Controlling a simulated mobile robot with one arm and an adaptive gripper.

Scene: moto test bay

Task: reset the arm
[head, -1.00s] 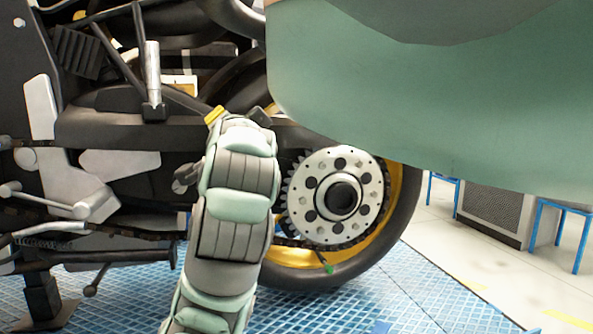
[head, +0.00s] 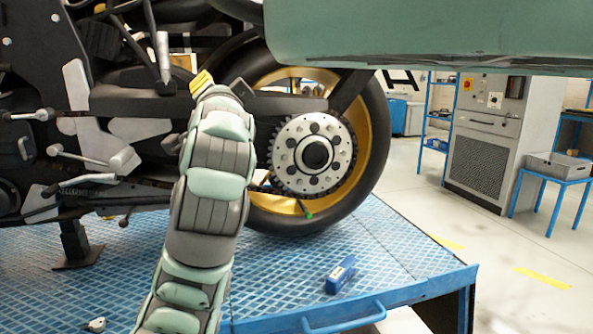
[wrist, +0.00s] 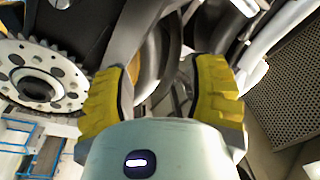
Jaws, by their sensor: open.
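My gripper (wrist: 160,95) shows in the wrist view as two yellow ridged fingers standing apart, with nothing between them. In the head view the yellow end of my gripper (head: 201,82) is at the top of my raised green and grey arm, in front of the motorcycle (head: 140,105). The arm hides part of the bike's swingarm and the left part of the rear wheel (head: 377,140). The silver sprocket (head: 297,153) is to the right of the arm, and it also shows at the left of the wrist view (wrist: 38,85). I cannot tell how near the fingers are to the bike.
The bike stands on a blue lift platform (head: 385,243). A small blue box (head: 341,274) lies near its front edge. A grey cabinet (head: 487,150) and a blue table with a grey bin (head: 557,166) stand at the right. The floor between is clear.

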